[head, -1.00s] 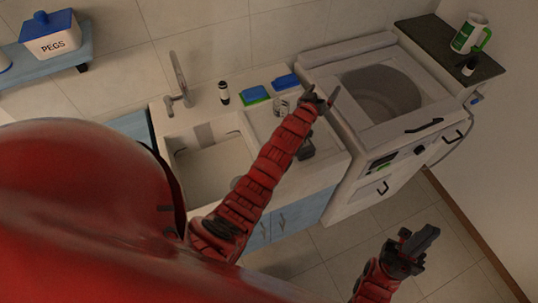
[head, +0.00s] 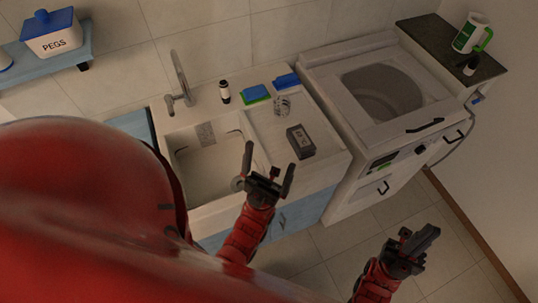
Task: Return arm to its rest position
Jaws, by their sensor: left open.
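My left gripper (head: 267,172) is open and empty, in front of the front edge of the sink counter, with its fingers pointing up in the picture. Its red arm comes up from the bottom. My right gripper (head: 419,243) hangs over the floor at the lower right; its fingers look close together, but I cannot tell whether they are shut. A dark box (head: 300,142) lies on the counter, right of my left gripper and apart from it. A clear glass or jar (head: 282,106) stands behind the box. A small dark bottle with a white band (head: 224,92) stands behind the sink.
The sink (head: 208,165) is left of my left gripper. Blue and green sponges (head: 256,94) lie at the back of the counter. A white washing machine (head: 340,75) stands to the right. A dark shelf (head: 425,35) holds a green-white jug (head: 470,35). The floor between the arms is clear.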

